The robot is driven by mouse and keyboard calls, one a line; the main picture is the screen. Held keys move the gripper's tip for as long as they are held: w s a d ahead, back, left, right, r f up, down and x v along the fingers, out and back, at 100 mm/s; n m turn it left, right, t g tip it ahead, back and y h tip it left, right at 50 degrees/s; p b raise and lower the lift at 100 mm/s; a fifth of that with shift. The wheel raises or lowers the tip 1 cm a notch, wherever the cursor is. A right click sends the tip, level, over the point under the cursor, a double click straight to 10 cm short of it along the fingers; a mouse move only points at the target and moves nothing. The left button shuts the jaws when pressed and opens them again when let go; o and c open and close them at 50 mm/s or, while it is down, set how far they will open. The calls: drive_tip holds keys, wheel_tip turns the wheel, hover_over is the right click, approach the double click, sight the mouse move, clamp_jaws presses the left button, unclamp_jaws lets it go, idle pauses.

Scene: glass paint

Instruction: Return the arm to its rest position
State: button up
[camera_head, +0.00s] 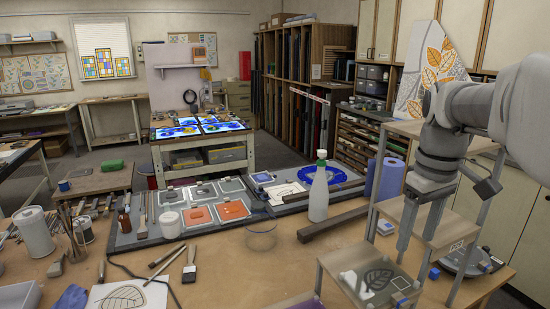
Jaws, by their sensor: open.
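My grey arm reaches in from the upper right edge, and my gripper (420,241) hangs from it, pointing down. Its two fingers are apart and nothing shows between them. The gripper is in front of or over a small wooden stand (447,232) at the right; I cannot tell how close the fingertips are to its shelf. On the lower front of the stand lies a glass pane (382,284) with a dark leaf drawing, held by small white and blue blocks.
A blue roll (387,180) stands behind the gripper. A tilted leaf panel (436,62) stands behind the arm.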

drive_tip(key=s+a+f+m+t, duration=0.1)
drive_tip(key=s+a+f+t, duration=0.1)
drive_tip(key=s+a, duration=0.4)
drive_tip(key=s+a+f+m+t, duration=0.2)
drive_tip(key=s+a+t, duration=0.1)
drive_tip(key=s+a, duration=0.3)
drive_tip(key=shift+s+a+f+m, duration=0.3)
drive_tip(key=shift+s+a+f, duration=0.1)
drive_tip(key=shift+a, duration=0.5)
